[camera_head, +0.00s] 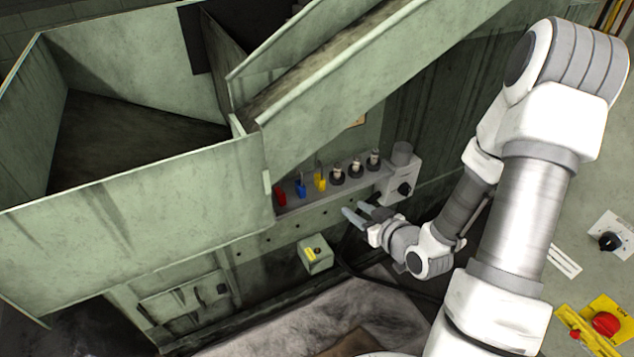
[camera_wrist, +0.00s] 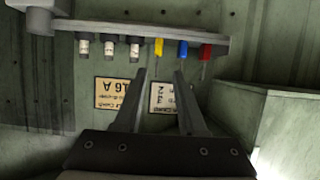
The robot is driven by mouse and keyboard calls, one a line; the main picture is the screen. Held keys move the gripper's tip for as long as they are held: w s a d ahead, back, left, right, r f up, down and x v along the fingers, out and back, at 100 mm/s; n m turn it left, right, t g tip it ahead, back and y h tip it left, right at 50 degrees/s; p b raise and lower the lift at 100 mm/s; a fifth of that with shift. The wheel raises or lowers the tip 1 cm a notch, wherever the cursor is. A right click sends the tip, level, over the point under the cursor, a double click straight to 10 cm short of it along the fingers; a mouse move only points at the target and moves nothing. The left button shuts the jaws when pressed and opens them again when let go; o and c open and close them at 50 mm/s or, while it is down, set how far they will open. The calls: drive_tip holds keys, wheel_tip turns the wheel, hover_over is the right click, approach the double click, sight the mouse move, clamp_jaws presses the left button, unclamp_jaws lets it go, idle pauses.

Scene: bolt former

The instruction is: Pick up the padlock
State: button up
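Three small coloured pieces that look like padlocks stand in a row on a narrow ledge: red (camera_head: 281,197), blue (camera_head: 301,189) and yellow (camera_head: 321,182). The frames do not show which one the task means. My gripper (camera_head: 355,211) is in front of the ledge, right of the yellow piece. In the wrist view my gripper (camera_wrist: 160,75) has its two fingers apart with nothing between them, pointing towards the yellow and blue pieces.
Several black-and-white cylindrical pieces (camera_head: 356,168) share the ledge (camera_head: 292,212), to the right of the coloured ones. A grey box with a black knob (camera_head: 404,189) ends it. A green box with a yellow label (camera_head: 316,254) sits below. Large sheet-metal chutes (camera_head: 140,190) rise at left.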

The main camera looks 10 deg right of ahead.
drive_tip(key=b+x, duration=0.2)
drive_tip(key=b, duration=0.5)
drive_tip(key=shift+f, duration=0.15)
drive_tip(key=b, duration=0.2)
drive_tip(key=shift+w+f+b, duration=0.15)
drive_tip(key=shift+b, duration=0.25)
drive_tip(key=b, duration=0.3)
approach(323, 185)
drive_tip(key=x, duration=0.3)
drive_tip(key=shift+w+a+f, duration=0.1)
drive_tip(key=shift+a+f, duration=0.15)
drive_tip(key=shift+f, duration=0.1)
drive_tip(key=shift+b+x, duration=0.7)
drive_tip(key=shift+x, duration=2.05)
drive_tip(key=shift+w+d+r, duration=0.1)
drive_tip(key=shift+d+r, duration=0.05)
drive_tip(key=shift+r, duration=0.05)
drive_tip(key=shift+c, duration=0.3)
clamp_jaws()
